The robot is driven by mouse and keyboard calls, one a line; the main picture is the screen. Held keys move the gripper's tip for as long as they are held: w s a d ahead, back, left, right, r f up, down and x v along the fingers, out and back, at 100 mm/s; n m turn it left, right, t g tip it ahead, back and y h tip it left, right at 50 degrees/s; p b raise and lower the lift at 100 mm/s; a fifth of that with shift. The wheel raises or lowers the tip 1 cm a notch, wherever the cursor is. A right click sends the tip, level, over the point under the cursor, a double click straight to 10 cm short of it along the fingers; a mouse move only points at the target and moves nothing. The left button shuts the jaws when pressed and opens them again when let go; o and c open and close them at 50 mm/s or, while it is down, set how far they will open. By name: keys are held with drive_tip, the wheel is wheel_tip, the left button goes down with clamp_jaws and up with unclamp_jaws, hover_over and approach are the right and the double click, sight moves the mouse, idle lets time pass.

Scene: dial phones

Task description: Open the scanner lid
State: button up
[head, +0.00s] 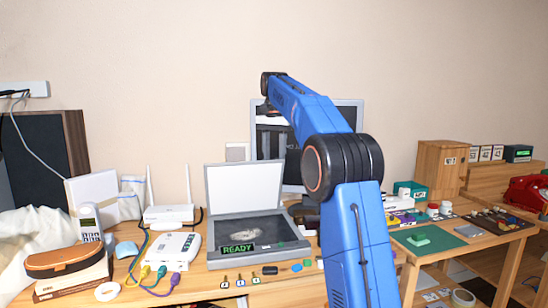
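The scanner (258,253) is a dark grey flatbed on the wooden desk, with a green READY display on its front. Its lid (243,187), white on the inside, stands raised almost upright at the back. The glass bed is uncovered, and a pale patch shows on it. My blue arm rises on the right and bends left, its wrist end high above and behind the lid in the picture. My gripper (270,112) is dark and small there against the monitor. Its fingers cannot be made out, and I see no contact with the lid.
A monitor (346,114) stands behind my arm. A white router (169,215) and a white box with coloured cables (174,246) stand left of the scanner. Small keys and tags lie before it. A side table (448,241) at right holds a green mat.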

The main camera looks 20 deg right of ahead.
drive_tip(key=shift+d+f, duration=0.15)
drive_tip(key=shift+f, duration=0.35)
drive_tip(key=shift+s, duration=0.6)
drive_tip(key=s+a+f, duration=0.1)
drive_tip(key=s+f, duration=0.4)
drive_tip(key=s+a+f, duration=0.1)
drive_tip(key=s+f, duration=0.4)
drive_tip(key=s, duration=0.1)
drive_tip(key=s+a+f, duration=0.1)
drive_tip(key=s+f, duration=0.4)
drive_tip(key=s, duration=0.1)
drive_tip(key=shift+a+f, duration=0.3)
wheel_tip(320, 180, up, 17)
drive_tip(key=s+a+f+n+t, duration=0.1)
drive_tip(key=s+a+f+n, duration=0.1)
drive_tip(key=s, duration=0.3)
drive_tip(key=s+a+f+n, duration=0.2)
drive_tip(key=s+f, duration=0.2)
drive_tip(key=s, duration=0.2)
drive_tip(key=shift+a+f+t, duration=0.3)
drive_tip(key=shift+a+t, duration=0.1)
drive_tip(key=shift+w, duration=0.15)
